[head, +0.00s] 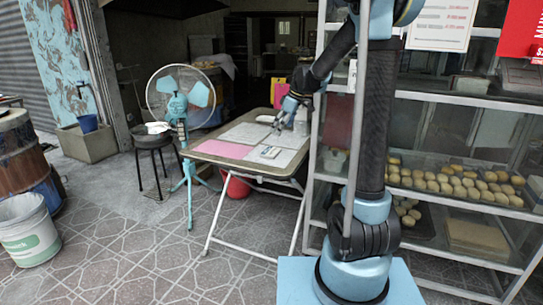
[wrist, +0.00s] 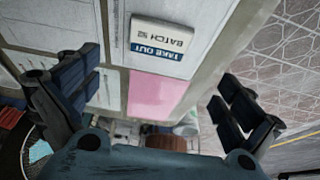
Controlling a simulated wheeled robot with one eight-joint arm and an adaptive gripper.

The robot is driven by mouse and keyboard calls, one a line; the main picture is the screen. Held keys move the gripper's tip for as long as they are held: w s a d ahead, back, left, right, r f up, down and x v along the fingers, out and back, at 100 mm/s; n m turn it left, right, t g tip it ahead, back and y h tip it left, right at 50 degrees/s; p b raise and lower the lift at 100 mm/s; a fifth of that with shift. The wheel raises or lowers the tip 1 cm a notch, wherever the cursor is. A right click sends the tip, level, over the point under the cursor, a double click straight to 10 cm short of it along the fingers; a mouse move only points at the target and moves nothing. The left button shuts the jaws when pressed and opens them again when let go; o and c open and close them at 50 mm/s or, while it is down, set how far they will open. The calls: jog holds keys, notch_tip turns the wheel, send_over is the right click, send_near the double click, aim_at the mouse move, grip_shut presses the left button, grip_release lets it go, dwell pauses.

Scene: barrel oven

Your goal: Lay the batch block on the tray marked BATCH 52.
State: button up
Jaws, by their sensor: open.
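A small white block (wrist: 158,45) with a blue band reading "TAKE OUT" and a "BATCH" number that looks like 52 lies on the table (head: 190,151). In the head view the block (head: 270,152) is near the table's front right part, beside the pink sheet. My gripper (head: 277,128) is above the table, over the block's far side. In the wrist view my gripper (wrist: 155,95) has its fingers wide apart with nothing between them, and the block appears beyond and above them. Trays of buns (head: 460,200) stand on the rack; I cannot read a batch mark on any.
The glass-sided rack (head: 470,232) stands close at the right of the table. A pink sheet (head: 222,149) and white papers cover the tabletop. A blue fan (head: 184,95) and a black stool (head: 152,140) stand left of it. The tiled floor in front is clear.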

send_over(272, 151)
jog(key=s+d, duration=0.1)
jog(key=d, duration=0.1)
notch_tip(272, 151, down, 6)
jog(key=shift+s+r, duration=0.15)
jog(key=shift+d+x, duration=0.1)
jog(key=shift+x, duration=1.2)
jog(key=shift+d+x, duration=0.15)
jog(key=shift+x, duration=1.15)
jog(key=c, duration=1)
